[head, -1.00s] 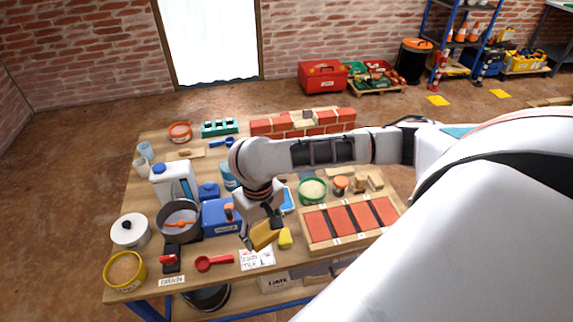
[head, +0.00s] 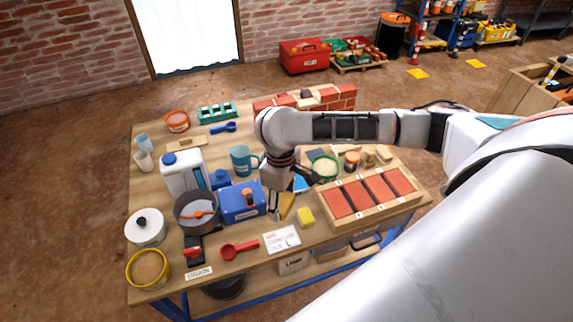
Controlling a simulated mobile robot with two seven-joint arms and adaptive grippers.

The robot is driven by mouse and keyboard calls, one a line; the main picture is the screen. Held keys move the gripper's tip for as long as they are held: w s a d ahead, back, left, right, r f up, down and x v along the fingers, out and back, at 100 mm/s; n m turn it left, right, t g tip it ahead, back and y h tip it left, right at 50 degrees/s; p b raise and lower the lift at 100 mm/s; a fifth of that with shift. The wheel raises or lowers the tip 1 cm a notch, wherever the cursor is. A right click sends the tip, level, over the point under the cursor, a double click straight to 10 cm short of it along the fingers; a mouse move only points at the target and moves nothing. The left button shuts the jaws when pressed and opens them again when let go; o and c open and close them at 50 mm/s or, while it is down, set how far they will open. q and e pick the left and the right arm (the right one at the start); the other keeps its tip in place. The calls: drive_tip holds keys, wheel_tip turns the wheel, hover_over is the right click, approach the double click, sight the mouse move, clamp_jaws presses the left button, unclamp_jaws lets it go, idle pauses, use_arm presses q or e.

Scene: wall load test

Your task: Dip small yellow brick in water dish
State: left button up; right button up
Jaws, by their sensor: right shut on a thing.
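My right gripper (head: 281,211) points down over the middle of the table and is shut on a small ochre-yellow brick (head: 288,203). A bright yellow block (head: 305,217), perhaps a sponge, lies just right of the held brick. A blue dish (head: 301,183), which looks like the water dish, sits just behind the gripper and is partly hidden by it. The held brick appears in front of the dish, not in it; its exact height cannot be told. My left gripper is not in view.
A blue box (head: 242,203) and a dark pot (head: 196,212) stand left of the gripper. A wooden frame with red tiles (head: 343,203) is to the right. A white card (head: 282,240) and red scoop (head: 240,250) lie in front. A green-rimmed bowl (head: 325,168) is behind right.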

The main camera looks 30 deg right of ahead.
drive_tip(key=shift+w+d+f+n+b, duration=0.9)
drive_tip(key=shift+w+d+n, duration=1.15)
drive_tip(key=shift+n, duration=2.45)
drive_tip(key=shift+w+d+f+n+b, duration=0.8)
drive_tip(key=shift+w+d+n, duration=1.25)
drive_tip(key=shift+n, duration=2.45)
drive_tip(key=shift+w+d+f+n+b, duration=0.65)
drive_tip(key=shift+w+d+f+n, duration=0.55)
drive_tip(key=shift+w+n, duration=2.4)
drive_tip(key=shift+s+d+f+n+b, duration=0.1)
drive_tip(key=shift+s+f+n+b, duration=0.85)
drive_tip(key=shift+f, duration=0.15)
drive_tip(key=shift+f+b, duration=0.3)
drive_tip(key=shift+f, duration=0.25)
drive_tip(key=shift+w+f, duration=0.1)
drive_tip(key=shift+f, duration=0.6)
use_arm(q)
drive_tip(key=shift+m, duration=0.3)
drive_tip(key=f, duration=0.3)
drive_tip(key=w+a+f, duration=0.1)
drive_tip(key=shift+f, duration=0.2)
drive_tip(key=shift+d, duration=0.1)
